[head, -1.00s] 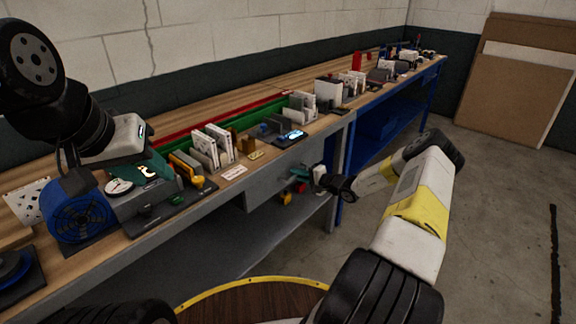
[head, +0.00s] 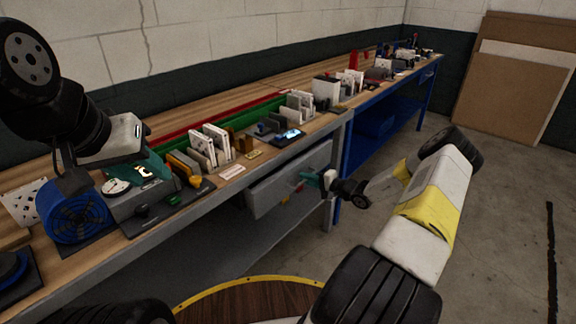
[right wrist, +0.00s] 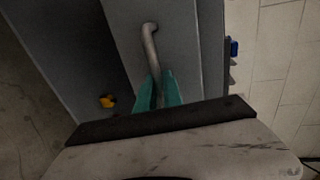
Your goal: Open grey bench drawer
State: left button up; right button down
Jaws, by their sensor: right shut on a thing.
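The grey bench drawer (head: 270,196) is pulled partly out from under the wooden bench top, and part of its inside shows above its front. In the right wrist view, its grey bar handle (right wrist: 150,42) runs down between the teal fingers of my right gripper (right wrist: 158,92). My right gripper (head: 309,178) is at the drawer front, shut on the handle. My left gripper (head: 148,168), with teal fingers, hangs over the bench near a grey device at the left; its jaw gap is not clear.
A blue fan-like unit (head: 75,211), upright white plates (head: 210,145) and a phone-like device (head: 288,135) stand on the bench. A blue bench (head: 385,125) adjoins it beyond. Open floor (head: 500,220) lies at the right.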

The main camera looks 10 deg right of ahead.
jog(key=f+v, duration=0.2)
jog(key=v, duration=1.1)
jog(key=s+f+v, duration=0.1)
jog(key=f+v, duration=0.2)
jog(key=v, duration=1)
jog(key=shift+d+f, duration=0.3)
jog(key=shift+f, duration=0.1)
jog(key=shift+s, duration=0.1)
jog(key=c, duration=1.8)
grip_release()
jog(key=v, duration=0.7)
jog(key=shift+s+d+r, duration=0.1)
jog(key=shift+s+d, duration=0.2)
